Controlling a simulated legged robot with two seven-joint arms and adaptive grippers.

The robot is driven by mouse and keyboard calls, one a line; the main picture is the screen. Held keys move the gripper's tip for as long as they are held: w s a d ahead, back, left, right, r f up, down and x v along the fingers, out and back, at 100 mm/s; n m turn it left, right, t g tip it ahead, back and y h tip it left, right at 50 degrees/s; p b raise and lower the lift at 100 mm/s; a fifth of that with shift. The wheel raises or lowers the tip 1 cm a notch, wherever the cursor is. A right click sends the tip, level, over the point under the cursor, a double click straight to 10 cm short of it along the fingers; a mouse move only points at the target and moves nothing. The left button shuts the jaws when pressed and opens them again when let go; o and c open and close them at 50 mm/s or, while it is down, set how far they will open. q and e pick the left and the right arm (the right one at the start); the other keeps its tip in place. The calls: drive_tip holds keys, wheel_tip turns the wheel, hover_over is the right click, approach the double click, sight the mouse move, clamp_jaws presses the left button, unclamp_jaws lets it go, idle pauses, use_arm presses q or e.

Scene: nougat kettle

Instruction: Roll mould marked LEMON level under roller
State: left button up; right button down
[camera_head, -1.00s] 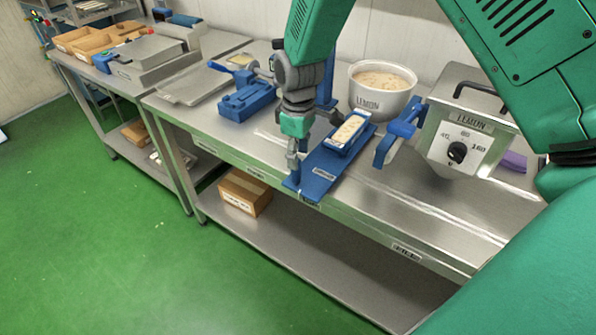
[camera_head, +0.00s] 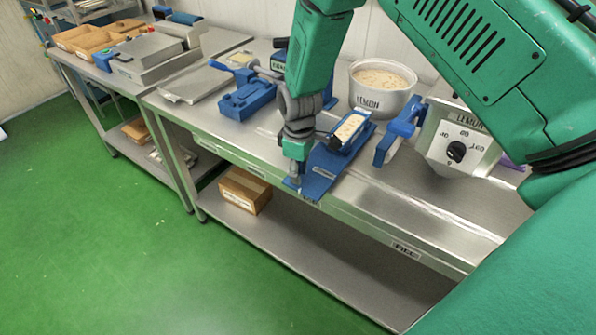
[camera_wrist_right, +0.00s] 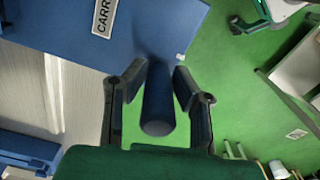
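A blue mould filled with pale nougat (camera_head: 350,128) sits on a long blue board (camera_head: 323,172) at the bench edge. I cannot read a name on the mould. The board's label begins "CARR" in the right wrist view (camera_wrist_right: 150,25). A blue round handle (camera_wrist_right: 158,100) sticks up from the board's near end. My right gripper (camera_head: 293,180) is down around this handle, a finger close on each side. I cannot tell whether the fingers press on it. A box marked LEMON (camera_head: 462,140) with a dial stands to the right. I cannot clearly make out a roller. My left gripper is out of view.
A white pot marked LEMON (camera_head: 381,92) stands behind the mould. A blue block fixture (camera_head: 247,98) and a flat metal tray (camera_head: 195,84) lie to the left. A cardboard box (camera_head: 245,190) is on the lower shelf. The green floor (camera_head: 100,240) in front is clear.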

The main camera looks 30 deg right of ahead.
drive_tip(key=shift+w+a, duration=0.2)
drive_tip(key=shift+w, duration=0.3)
drive_tip(key=c, duration=1.3)
unclamp_jaws()
drive_tip(key=shift+a, duration=0.1)
drive_tip(key=shift+r, duration=0.1)
wheel_tip(320, 180, up, 12)
drive_tip(key=shift+f, duration=0.1)
